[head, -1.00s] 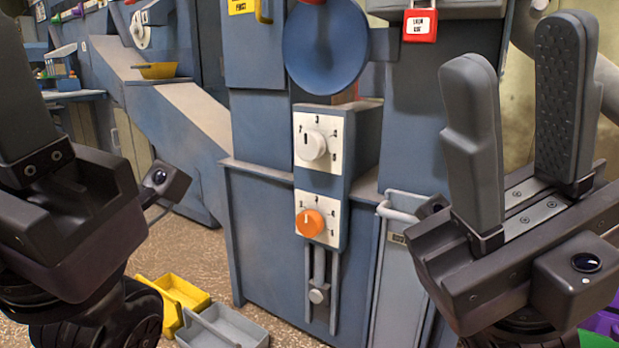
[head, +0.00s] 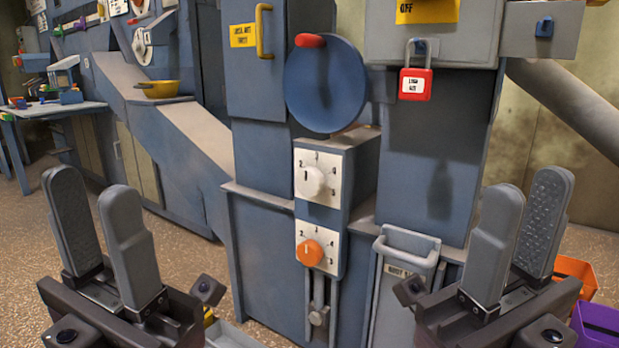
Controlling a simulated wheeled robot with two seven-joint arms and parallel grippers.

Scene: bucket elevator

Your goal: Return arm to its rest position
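My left gripper (head: 98,225) is at the lower left of the head view, fingers pointing up. Its two grey fingers stand apart with nothing between them. My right gripper (head: 522,228) is at the lower right, also pointing up. Its fingers are apart and empty, with a gap that looks smaller from this angle. Both grippers are in front of the blue machine (head: 270,250) and appear clear of it. The arm links behind the grippers are out of view.
The machine carries a white knob (head: 311,181), an orange knob (head: 309,253), a blue disc (head: 326,84) with a red handle and a red padlock (head: 415,86). A yellow bowl (head: 158,89) sits on the left chute. Orange (head: 575,274) and purple (head: 600,325) bins are at right.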

